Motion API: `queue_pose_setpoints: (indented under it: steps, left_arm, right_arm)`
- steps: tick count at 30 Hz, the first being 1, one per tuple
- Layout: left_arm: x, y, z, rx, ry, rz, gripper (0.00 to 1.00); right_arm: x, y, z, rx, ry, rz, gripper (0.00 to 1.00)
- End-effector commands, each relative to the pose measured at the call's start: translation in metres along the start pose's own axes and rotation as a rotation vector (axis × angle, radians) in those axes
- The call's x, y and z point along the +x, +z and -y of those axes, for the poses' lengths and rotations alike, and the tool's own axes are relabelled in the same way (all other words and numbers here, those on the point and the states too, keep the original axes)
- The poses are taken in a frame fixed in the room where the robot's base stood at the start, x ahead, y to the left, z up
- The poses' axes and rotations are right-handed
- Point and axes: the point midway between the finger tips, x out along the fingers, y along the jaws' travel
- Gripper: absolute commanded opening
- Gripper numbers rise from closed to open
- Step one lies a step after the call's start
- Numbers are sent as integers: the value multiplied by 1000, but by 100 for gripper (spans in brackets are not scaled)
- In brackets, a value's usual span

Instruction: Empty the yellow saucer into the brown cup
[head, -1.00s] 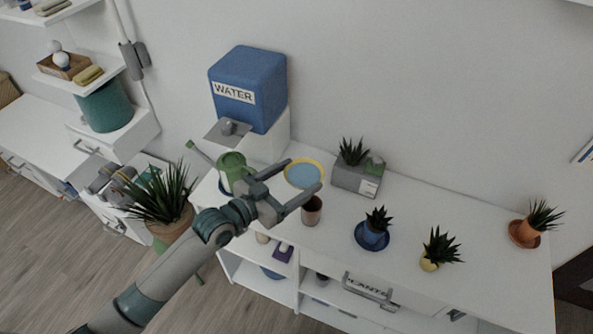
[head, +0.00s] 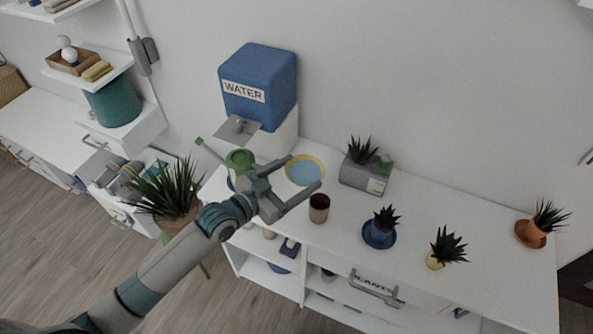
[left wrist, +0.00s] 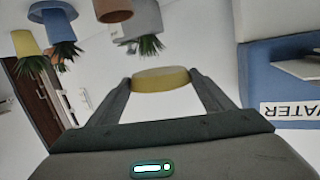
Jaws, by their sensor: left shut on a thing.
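The yellow saucer (head: 292,177) has a yellow rim and holds light blue water. My left gripper (head: 305,173) is shut on it, with one finger on either side, in the left wrist view too, where the saucer (left wrist: 162,80) shows edge-on and about level. The brown cup (head: 319,208) stands upright on the white desk, just in front of and slightly right of the saucer. Its inside looks dark, and I cannot tell what it holds. A brown cup (left wrist: 113,9) shows at the top of the upside-down wrist view. My right gripper is out of view.
A blue water tank (head: 258,82) stands behind left, with a green watering can (head: 240,160) below it. A grey planter (head: 364,177) is right of the saucer. Potted plants on a blue saucer (head: 379,233) and beyond stand to the right. The desk (head: 470,215) between them is clear.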

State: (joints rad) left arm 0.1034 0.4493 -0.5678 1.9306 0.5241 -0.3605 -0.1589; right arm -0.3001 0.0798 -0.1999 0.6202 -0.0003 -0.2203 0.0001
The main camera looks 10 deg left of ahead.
Motion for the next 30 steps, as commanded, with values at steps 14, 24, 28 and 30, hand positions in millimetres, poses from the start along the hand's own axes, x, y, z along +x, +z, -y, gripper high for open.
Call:
queue_pose_setpoints:
  steps: [14, 24, 28, 30]
  left_arm:
    - [3, 11, -3, 194, -29, 77, 51]
    - [3, 12, -3, 202, -30, 79, 51]
    - [3, 12, -3, 202, -30, 79, 51]
    - [3, 12, -3, 202, -30, 79, 51]
  right_arm:
    - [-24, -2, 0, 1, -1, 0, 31]
    - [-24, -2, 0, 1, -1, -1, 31]
    - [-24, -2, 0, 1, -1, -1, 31]
    - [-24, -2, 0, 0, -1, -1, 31]
